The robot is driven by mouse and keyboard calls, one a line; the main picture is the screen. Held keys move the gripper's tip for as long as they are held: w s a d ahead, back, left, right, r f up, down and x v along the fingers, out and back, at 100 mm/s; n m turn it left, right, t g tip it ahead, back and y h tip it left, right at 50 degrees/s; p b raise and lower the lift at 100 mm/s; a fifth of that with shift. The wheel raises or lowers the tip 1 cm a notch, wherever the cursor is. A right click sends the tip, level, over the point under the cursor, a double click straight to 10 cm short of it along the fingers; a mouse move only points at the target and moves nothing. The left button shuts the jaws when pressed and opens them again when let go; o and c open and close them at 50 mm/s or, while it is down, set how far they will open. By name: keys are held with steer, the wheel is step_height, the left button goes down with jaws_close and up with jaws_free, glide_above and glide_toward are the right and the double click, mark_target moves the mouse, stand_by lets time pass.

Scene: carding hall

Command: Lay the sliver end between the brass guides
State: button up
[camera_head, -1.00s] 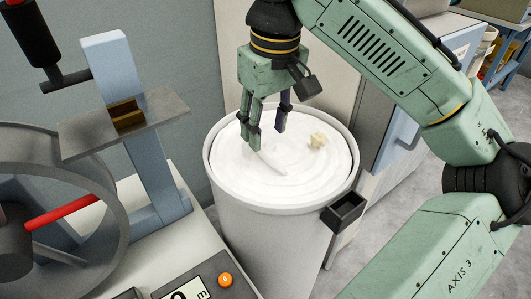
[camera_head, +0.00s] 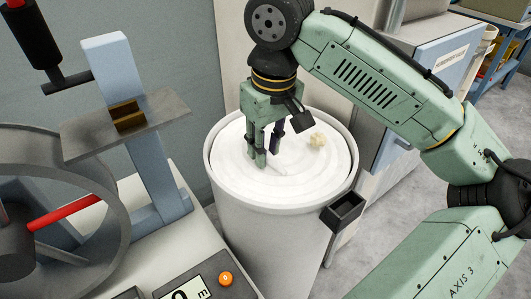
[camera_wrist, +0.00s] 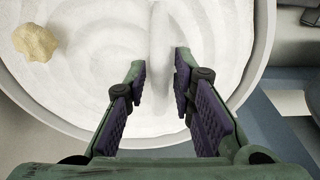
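The white sliver lies in coils in a tall round can (camera_head: 268,208). A raised strip, apparently the sliver end (camera_head: 277,168), lies on top of the coils. In the wrist view the strip (camera_wrist: 161,35) runs lengthwise in line with the gap between my fingers. My gripper (camera_head: 267,155) points down inside the can's rim, close over the coils. In the wrist view my gripper (camera_wrist: 160,66) is open, with nothing clamped between its purple pads. Whether the fingertips touch the sliver I cannot tell. The brass guides (camera_head: 127,115) sit on a grey plate on the blue post, left of the can.
A yellowish fluff clump (camera_head: 317,140) lies on the coils, right of my gripper. A small black box (camera_head: 343,211) is at the can's right front. A wheel with a red spoke (camera_head: 62,213) and a meter display (camera_head: 188,294) stand left. A blue-grey cabinet is behind right.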

jaws_close()
